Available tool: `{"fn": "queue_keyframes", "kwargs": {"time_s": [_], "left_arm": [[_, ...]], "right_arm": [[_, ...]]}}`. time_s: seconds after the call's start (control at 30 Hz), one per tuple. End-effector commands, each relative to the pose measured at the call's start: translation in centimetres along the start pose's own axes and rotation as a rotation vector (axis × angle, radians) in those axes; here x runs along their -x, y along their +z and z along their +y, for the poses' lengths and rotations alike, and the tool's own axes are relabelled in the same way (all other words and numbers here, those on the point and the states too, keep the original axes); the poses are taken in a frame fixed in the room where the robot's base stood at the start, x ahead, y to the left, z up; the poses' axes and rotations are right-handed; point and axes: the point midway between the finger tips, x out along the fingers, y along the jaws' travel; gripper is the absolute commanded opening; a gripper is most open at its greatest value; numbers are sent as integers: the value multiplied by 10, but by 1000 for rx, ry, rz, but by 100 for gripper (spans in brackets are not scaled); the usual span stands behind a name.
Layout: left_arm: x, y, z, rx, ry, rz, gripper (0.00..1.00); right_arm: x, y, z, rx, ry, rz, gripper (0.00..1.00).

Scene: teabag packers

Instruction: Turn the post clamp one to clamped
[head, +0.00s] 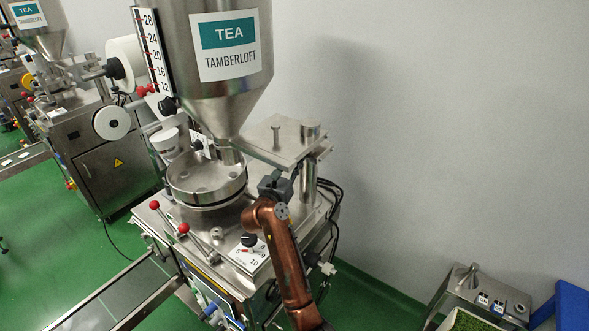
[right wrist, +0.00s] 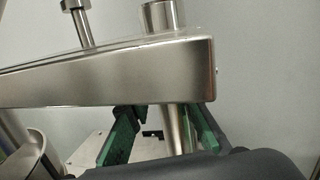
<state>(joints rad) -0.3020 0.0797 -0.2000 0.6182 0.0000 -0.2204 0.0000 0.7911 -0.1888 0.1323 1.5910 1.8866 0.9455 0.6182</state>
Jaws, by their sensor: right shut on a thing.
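The post (head: 308,180) rises from the machine top and carries a flat steel arm plate (head: 280,140) that reaches to the hopper. My right gripper (head: 275,183) is just under that plate, close to the post. In the right wrist view its green fingers (right wrist: 160,132) reach up on either side of the lower post (right wrist: 180,128), and the arm plate (right wrist: 150,72) hides what lies beyond them. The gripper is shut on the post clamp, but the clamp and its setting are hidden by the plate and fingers. My left gripper is not in view.
The tea hopper (head: 222,75) and round dosing pan (head: 207,180) stand left of my right gripper. Red-knobbed levers (head: 183,228) and a numbered dial (head: 249,240) are in front. A small steel box (head: 487,298) stands at lower right. Open wall lies behind the post.

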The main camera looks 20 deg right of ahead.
Motion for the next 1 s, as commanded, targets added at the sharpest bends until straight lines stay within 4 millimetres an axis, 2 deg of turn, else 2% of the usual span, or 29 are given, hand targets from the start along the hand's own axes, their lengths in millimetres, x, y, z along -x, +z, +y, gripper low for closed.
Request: {"fn": "queue_keyframes", "kwargs": {"time_s": [0.03, 0.1, 0.4, 1.0], "left_arm": [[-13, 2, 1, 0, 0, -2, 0], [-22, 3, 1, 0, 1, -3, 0], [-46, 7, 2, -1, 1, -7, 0], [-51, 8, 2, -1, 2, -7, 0]], "right_arm": [[4, -6, 7, -38, 11, -8, 0], [4, -6, 7, -85, 5, -17, 0], [4, -2, 6, -225, -10, -50, 0], [4, 4, 4, -269, -15, -63, 0]]}}
